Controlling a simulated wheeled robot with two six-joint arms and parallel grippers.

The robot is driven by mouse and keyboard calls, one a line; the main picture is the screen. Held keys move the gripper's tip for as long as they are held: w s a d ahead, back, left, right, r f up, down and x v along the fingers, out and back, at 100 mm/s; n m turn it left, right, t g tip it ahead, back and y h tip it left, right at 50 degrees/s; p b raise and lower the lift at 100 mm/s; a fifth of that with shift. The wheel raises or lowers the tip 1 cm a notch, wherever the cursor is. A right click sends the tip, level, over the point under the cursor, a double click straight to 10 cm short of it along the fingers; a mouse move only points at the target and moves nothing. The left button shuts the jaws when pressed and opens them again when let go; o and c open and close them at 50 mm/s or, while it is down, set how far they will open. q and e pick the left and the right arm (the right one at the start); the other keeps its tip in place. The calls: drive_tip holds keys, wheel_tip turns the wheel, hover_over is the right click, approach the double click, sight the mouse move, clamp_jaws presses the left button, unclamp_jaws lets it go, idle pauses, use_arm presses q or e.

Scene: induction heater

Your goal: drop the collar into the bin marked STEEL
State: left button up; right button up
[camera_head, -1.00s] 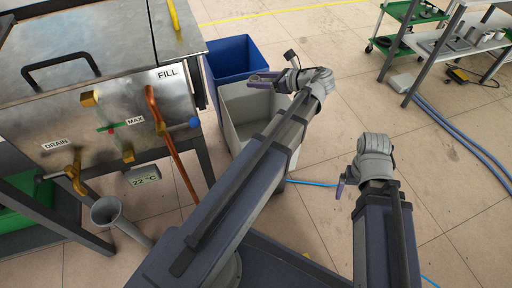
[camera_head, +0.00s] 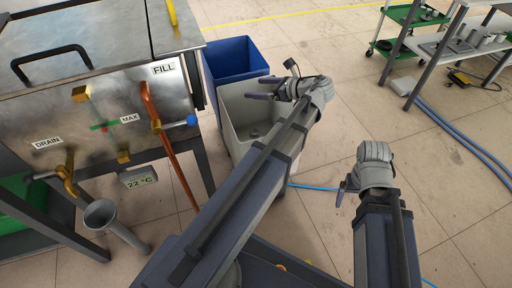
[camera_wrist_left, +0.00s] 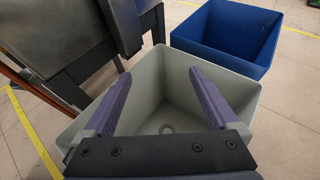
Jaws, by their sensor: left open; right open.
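A small grey ring-like piece, which looks like the collar (camera_wrist_left: 167,128), lies on the floor of the grey bin (camera_wrist_left: 150,72). It also shows as a grey disc (camera_head: 253,133) in the head view, inside the same bin (camera_head: 232,100). My left gripper (camera_head: 262,88) is over this bin with its purple fingers spread and nothing between them; the left wrist view shows the open fingers (camera_wrist_left: 160,75) above the collar. My right gripper (camera_head: 342,190) is empty, off to the right above the floor. No STEEL marking is readable on either bin.
A blue bin (camera_head: 238,58) stands behind the grey one. A metal tank (camera_head: 100,90) with valves, a copper pipe and FILL, MAX and DRAIN labels stands left. A workbench (camera_head: 455,46) and green cart (camera_head: 411,14) are at the far right. Blue hoses (camera_head: 465,138) lie on the floor.

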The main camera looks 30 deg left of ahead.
use_arm(q)
drive_tip(key=p+v, duration=0.3)
drive_tip(key=v, duration=0.4)
drive_tip(key=shift+d, duration=0.4)
drive_tip(key=a, duration=0.7)
idle(0.5)
drive_tip(key=shift+w+a, duration=0.1)
idle(0.4)
